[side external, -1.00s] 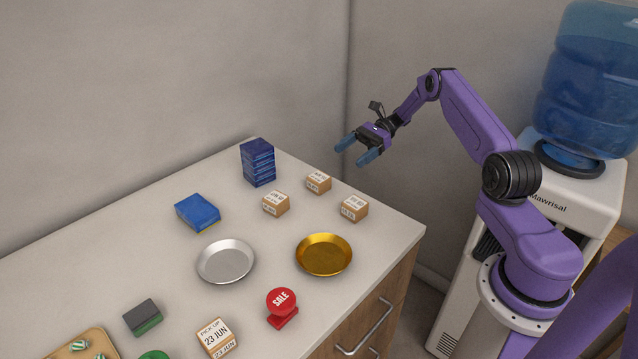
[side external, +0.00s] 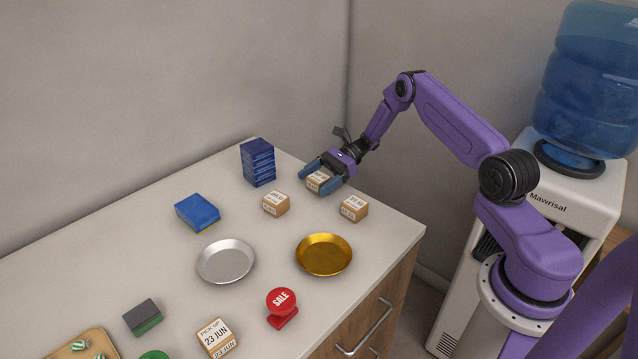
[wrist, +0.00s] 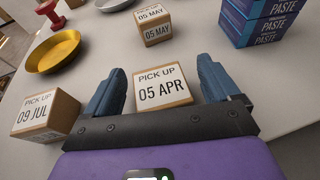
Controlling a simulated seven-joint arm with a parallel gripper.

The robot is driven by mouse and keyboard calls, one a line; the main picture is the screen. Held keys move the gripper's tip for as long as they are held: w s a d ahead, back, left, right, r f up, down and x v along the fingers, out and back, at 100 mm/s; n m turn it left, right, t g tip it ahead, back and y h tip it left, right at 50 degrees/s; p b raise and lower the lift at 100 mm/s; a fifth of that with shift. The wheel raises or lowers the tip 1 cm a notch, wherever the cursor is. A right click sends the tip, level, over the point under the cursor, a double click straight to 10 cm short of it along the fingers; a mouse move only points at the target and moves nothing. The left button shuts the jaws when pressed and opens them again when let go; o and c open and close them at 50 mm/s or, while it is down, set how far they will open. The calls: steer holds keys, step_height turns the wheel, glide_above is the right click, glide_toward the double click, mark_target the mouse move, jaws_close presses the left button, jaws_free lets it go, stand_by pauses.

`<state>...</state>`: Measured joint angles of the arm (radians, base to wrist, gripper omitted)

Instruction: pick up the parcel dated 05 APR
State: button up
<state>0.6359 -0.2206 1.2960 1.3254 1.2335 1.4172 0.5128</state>
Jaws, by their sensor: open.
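The parcel dated 05 APR (wrist: 162,88) is a small brown box with a white label, standing on the counter. In the wrist view it sits between the two blue fingers of my gripper (wrist: 160,92). In the side view the same parcel (side external: 317,181) is partly hidden by my gripper (side external: 323,181), which reaches down around it.
Parcel 09 JUL (wrist: 45,117) stands close at left; parcel 05 MAY (wrist: 153,25) stands beyond. A stack of blue paste boxes (side external: 257,163) is nearby. A gold dish (side external: 324,255), silver dish (side external: 226,261), red SALE stamp (side external: 282,305) and 23 JUN parcel (side external: 217,338) stand farther off.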

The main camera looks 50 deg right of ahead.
steer(key=shift+w+a+f, duration=0.1)
steer(key=shift+a+f, duration=0.1)
steer(key=shift+a, duration=0.3)
steer(key=c, duration=1.2)
steer(key=shift+r, duration=0.1)
